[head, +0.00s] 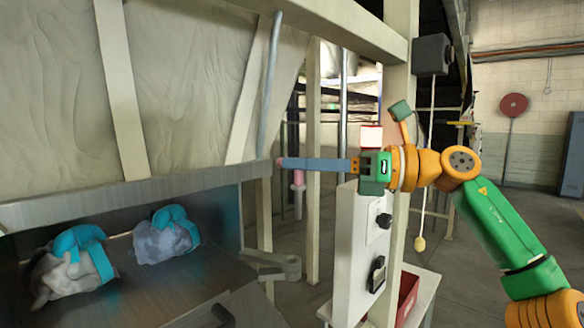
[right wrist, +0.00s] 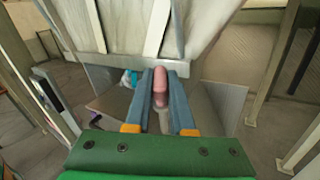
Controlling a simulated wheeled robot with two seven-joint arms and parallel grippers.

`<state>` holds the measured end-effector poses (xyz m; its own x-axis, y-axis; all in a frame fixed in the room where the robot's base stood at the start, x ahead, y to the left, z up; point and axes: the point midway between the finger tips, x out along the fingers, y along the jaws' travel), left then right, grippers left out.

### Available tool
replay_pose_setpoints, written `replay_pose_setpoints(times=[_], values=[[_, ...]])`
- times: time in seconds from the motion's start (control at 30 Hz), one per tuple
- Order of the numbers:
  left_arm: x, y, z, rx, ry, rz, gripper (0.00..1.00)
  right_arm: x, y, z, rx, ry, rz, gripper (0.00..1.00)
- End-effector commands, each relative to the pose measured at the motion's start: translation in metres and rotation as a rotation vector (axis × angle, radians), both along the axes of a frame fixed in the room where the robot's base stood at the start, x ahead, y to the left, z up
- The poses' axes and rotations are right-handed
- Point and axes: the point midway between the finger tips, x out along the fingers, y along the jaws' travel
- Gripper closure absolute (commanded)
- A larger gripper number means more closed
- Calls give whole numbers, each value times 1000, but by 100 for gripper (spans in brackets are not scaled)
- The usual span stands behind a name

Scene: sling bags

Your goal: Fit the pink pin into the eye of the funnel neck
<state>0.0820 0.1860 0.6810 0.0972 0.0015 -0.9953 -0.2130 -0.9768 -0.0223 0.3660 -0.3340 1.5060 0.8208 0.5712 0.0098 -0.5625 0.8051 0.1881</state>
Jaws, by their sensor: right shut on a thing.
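The pink pin (right wrist: 160,82) is between the two blue-grey fingers of my right gripper (right wrist: 160,78) in the right wrist view. In the head view, my right gripper (head: 283,163) reaches left, shut on the pin, with pink showing at and just below the fingertips (head: 298,178). The gripper is in the air, right of the end of the metal ledge. A grey bracket (head: 272,265) stands lower, below the fingertips and apart from the pin. My left gripper is not in view.
Two pale bags with blue straps (head: 80,255) (head: 167,235) lie in a metal bay on the left. A metal ledge (head: 130,192) runs above them under large pale panels. A white post and control box (head: 362,235) stand close below my right arm.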

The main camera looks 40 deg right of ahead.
Motion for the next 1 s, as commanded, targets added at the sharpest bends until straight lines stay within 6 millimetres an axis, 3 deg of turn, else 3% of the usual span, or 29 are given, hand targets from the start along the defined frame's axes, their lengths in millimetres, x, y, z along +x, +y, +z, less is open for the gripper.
replay_pose_setpoints(times=[0.17, 0.6, 1.0], values=[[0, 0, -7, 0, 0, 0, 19, 1, 0, -7, -10, -8, 0, 100], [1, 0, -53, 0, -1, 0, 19, 1, 1, -58, -11, -8, 1, 100], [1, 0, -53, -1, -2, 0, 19, 1, 1, -58, -11, -7, 0, 100]])
